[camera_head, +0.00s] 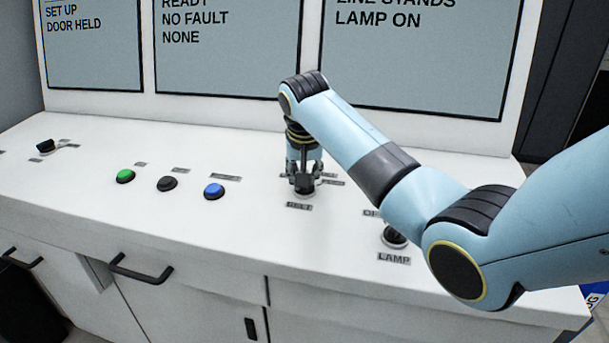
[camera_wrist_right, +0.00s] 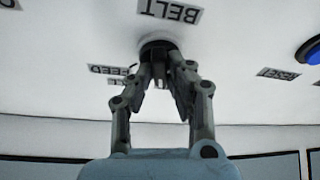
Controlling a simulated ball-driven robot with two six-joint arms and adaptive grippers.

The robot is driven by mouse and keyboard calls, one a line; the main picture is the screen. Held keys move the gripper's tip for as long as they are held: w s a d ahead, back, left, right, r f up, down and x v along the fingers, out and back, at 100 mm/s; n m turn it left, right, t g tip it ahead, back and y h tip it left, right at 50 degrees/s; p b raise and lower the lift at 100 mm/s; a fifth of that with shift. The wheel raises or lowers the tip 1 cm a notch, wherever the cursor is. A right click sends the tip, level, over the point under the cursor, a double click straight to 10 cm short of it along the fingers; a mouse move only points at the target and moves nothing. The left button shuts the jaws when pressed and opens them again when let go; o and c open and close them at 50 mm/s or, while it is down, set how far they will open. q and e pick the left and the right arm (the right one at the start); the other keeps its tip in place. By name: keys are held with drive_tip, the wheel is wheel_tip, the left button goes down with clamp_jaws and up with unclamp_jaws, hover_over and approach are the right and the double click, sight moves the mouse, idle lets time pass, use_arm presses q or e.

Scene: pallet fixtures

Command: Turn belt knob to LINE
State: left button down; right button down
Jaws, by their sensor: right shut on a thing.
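The belt knob (camera_head: 304,184) is a dark knob on the white sloping console, with a BELT label in front of it. My right gripper (camera_head: 304,173) comes down on it from above and is shut on it. In the right wrist view the knob (camera_wrist_right: 157,46) sits between the fingertips of the gripper (camera_wrist_right: 160,75), with the BELT label beside it. The small labels around the knob are partly hidden by the fingers, and I cannot read which position the knob points to. My left gripper is not in view.
Green (camera_head: 125,176), black (camera_head: 167,184) and blue (camera_head: 214,191) buttons stand left of the belt knob. A lamp knob (camera_head: 395,236) is at the right, partly behind my right arm. Another dark knob (camera_head: 45,146) is at the far left. Screens (camera_head: 420,60) rise behind the console.

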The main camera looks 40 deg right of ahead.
drive_tip(key=c, duration=1.3)
unclamp_jaws()
drive_tip(key=shift+f, duration=0.25)
drive_tip(key=shift+r, duration=0.2)
drive_tip(key=v, duration=1.1)
drive_tip(key=shift+s+a+r, duration=0.1)
drive_tip(key=shift+r, duration=0.25)
